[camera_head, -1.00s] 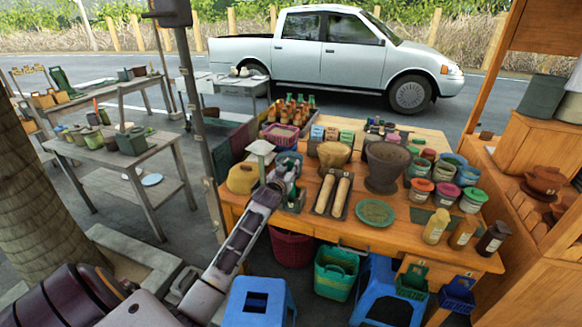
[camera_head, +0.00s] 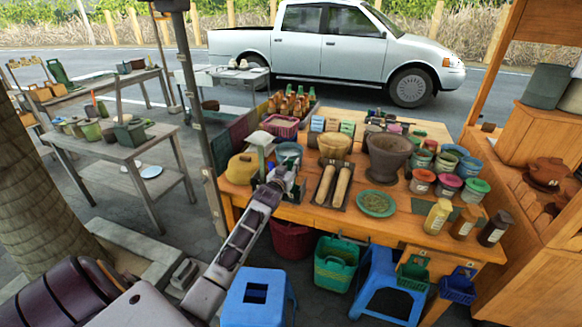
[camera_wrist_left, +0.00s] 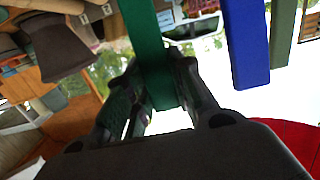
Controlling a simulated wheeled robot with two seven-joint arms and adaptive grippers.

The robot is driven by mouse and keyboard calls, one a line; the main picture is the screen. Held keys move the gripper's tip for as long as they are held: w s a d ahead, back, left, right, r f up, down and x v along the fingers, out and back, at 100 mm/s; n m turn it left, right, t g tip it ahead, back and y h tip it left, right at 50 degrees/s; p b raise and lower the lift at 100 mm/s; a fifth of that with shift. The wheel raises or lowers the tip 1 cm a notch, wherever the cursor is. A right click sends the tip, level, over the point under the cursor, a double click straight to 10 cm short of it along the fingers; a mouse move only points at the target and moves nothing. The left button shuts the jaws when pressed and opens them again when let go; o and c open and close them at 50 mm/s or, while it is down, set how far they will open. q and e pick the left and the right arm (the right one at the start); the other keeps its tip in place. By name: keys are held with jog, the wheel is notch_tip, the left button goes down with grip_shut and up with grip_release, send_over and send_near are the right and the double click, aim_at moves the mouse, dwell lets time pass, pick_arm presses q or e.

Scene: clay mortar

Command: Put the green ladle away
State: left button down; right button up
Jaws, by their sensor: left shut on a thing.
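My left gripper (camera_head: 288,181) is at the left part of the wooden stall table (camera_head: 410,228), beside the yellow lidded pot and the roller tray. In the left wrist view the left gripper (camera_wrist_left: 160,95) is shut on a flat green strip, which looks like the handle of the green ladle (camera_wrist_left: 145,35). The strip runs up out of the picture, so the ladle's bowl does not show. A blue strip (camera_wrist_left: 246,45) and an olive strip (camera_wrist_left: 282,30) hang beside it, apart from the fingers. In the head view the ladle cannot be made out clearly. My right gripper is not in view.
The table is crowded: a yellow pot (camera_head: 241,168), a tray with two rollers (camera_head: 333,186), a dark mortar (camera_head: 386,157), a green plate (camera_head: 376,203) and several jars. Blue stools (camera_head: 258,298) and a green basket (camera_head: 335,264) stand below its front edge.

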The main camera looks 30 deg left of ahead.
pick_arm(q)
jog(key=c, duration=1.5)
grip_release()
jog(key=shift+o, duration=1.8)
jog(key=shift+v, duration=1.1)
jog(key=f+v, duration=0.1)
jog(key=v, duration=0.8)
jog(key=shift+s+r, duration=0.4)
jog(key=shift+r, duration=0.05)
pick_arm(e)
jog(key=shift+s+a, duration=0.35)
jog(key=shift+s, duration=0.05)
